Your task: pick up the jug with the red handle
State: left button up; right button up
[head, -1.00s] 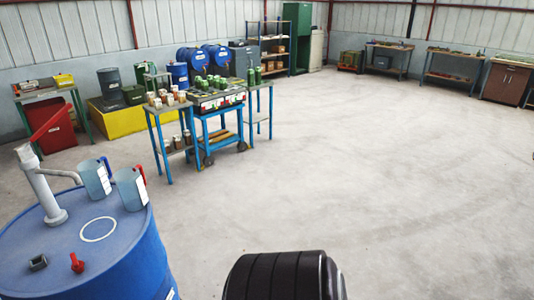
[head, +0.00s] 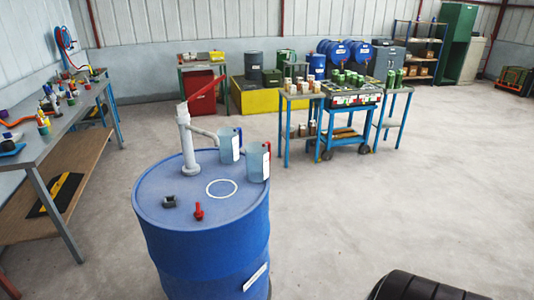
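The jug with the red handle (head: 257,164) is a clear, bluish jug standing upright near the right edge of the blue drum's top (head: 165,212). Its red handle is on its right side. A similar jug with a blue handle (head: 228,147) is just behind it to the left, by the spout of a grey hand pump (head: 186,145) with a red lever. Neither of my grippers shows in the head view. Only a black ribbed shape, perhaps part of me, shows at the bottom right.
A red tap (head: 199,211) and a small dark block (head: 170,201) lie on the drum top. A workbench (head: 50,136) stands to the left. A blue cart (head: 350,122) with green cans stands behind, right.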

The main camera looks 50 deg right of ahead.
aim_at(258, 155)
jog(key=z, duration=1.6)
jog(key=l+z, duration=0.2)
jog(key=z, duration=0.25)
jog(key=l+z, duration=0.2)
jog(key=z, duration=0.25)
jog(key=l+z, duration=0.2)
jog(key=z, duration=0.3)
jog(key=i+l+z, duration=0.2)
jog(key=i+l, duration=0.35)
jog(key=l, duration=0.25)
jog(key=i+l+z, duration=0.2)
jog(key=i+l, duration=0.4)
jog(key=i+u, duration=0.25)
jog(key=u, duration=0.2)
jog(key=i+u, duration=0.55)
jog(key=u, duration=0.3)
jog(key=i+l+u, duration=0.25)
jog(key=u, duration=0.2)
jog(key=i+u, duration=0.2)
jog(key=u, duration=0.2)
jog(key=i+u, duration=0.25)
jog(key=u, duration=0.2)
jog(key=i+l+u, duration=0.15)
jog(key=u, duration=0.25)
jog(key=i+l+u, duration=0.2)
jog(key=u, duration=0.2)
jog(key=i+l+u, duration=0.15)
jog(key=u, duration=0.3)
jog(key=l, duration=0.1)
